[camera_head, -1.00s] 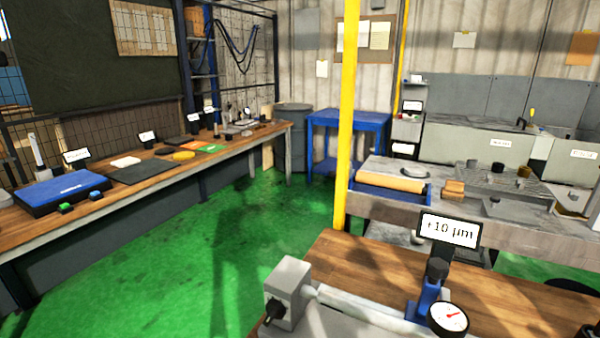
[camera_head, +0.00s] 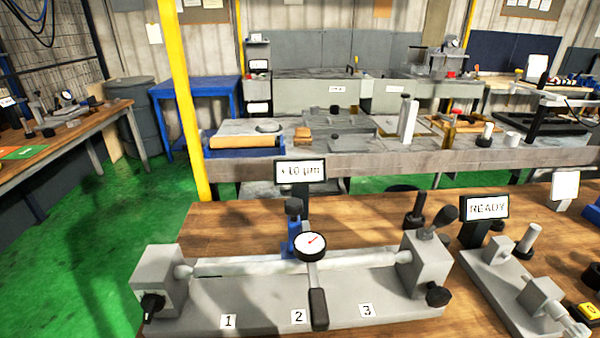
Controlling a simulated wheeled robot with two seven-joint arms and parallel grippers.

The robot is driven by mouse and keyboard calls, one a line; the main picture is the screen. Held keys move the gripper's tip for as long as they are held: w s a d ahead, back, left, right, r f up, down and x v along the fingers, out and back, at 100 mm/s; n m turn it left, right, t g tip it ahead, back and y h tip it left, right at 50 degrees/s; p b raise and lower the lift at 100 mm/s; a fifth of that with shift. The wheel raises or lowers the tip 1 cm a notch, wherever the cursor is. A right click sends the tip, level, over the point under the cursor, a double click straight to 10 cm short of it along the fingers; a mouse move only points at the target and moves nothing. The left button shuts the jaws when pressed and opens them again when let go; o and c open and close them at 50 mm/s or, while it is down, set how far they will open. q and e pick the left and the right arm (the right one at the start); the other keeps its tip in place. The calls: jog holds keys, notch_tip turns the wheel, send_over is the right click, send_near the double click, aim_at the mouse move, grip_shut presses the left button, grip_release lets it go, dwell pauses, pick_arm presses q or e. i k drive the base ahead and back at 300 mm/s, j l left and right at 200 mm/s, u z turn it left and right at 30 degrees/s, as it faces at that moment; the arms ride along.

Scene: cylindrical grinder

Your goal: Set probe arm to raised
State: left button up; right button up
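In the head view a grey gauging fixture (camera_head: 265,308) stands on the near wooden bench, with a pale cylindrical shaft (camera_head: 240,266) held between its two end blocks. A blue stand (camera_head: 293,238) with a black knob rises behind the shaft and carries a round dial gauge (camera_head: 310,246). What looks like the probe arm (camera_head: 313,276) is a grey bar running from below the dial toward the front, ending in a black handle (camera_head: 318,309). It crosses over the shaft; whether its tip touches the shaft cannot be told. Neither gripper is in view.
A display (camera_head: 300,171) reading +10 µm stands behind the fixture. A READY display (camera_head: 487,208) and a second grey fixture (camera_head: 500,285) are to the right. Labels 1, 2 and 3 mark the fixture's front. A yellow post (camera_head: 183,110) stands at the left.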

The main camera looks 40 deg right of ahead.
aim_at(309, 246)
jog(key=k+z, duration=0.15)
jog(key=z, duration=1.05)
